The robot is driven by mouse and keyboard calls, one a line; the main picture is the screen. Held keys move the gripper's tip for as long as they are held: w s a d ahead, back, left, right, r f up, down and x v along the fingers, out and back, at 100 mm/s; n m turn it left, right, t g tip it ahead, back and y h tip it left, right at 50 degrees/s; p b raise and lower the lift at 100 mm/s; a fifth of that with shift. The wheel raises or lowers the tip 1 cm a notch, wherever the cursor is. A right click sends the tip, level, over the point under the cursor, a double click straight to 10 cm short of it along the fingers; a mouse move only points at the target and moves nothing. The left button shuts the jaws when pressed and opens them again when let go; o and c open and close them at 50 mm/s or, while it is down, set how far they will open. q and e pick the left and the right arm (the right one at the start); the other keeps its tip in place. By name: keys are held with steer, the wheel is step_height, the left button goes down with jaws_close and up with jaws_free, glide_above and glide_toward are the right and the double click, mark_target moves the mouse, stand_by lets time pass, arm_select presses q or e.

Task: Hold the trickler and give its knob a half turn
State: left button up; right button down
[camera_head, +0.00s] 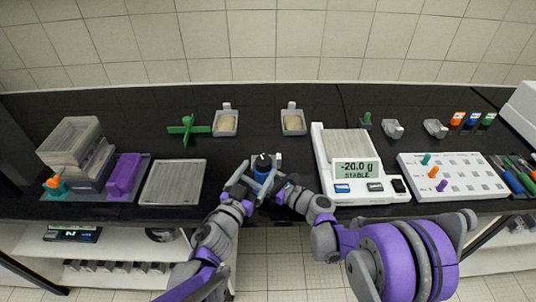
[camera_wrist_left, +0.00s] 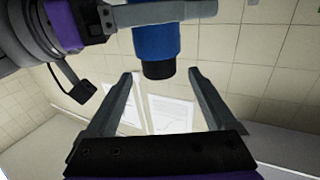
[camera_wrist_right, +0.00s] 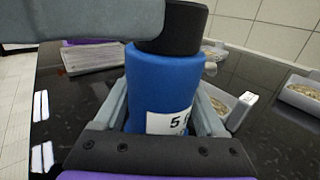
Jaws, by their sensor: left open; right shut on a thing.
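The trickler is a blue cylinder with a white label reading "5" (camera_wrist_right: 160,88) and a black knob (camera_wrist_right: 182,28). In the head view the trickler (camera_head: 262,163) is at the front middle of the bench. My right gripper (camera_head: 277,183) is shut on the blue body; its fingers (camera_wrist_right: 163,105) lie on both sides of it. My left gripper (camera_head: 247,182) is open. In the left wrist view its fingers (camera_wrist_left: 162,80) are spread, with the black knob (camera_wrist_left: 159,70) between and just beyond their tips.
A scale (camera_head: 346,193) reading -20.0 g stands right of the grippers. A flat tray (camera_head: 172,184) and a purple block (camera_head: 123,174) are at left. A panel with pegs (camera_head: 455,184) is at right.

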mark_target(266, 155)
arm_select(q)
steer(key=x, duration=0.7)
steer(key=shift+w+d, duration=0.2)
steer(key=shift+w, duration=0.05)
steer(key=c, duration=1.4)
steer(key=shift+r+h, duration=0.1)
steer(key=shift+h, duration=0.2)
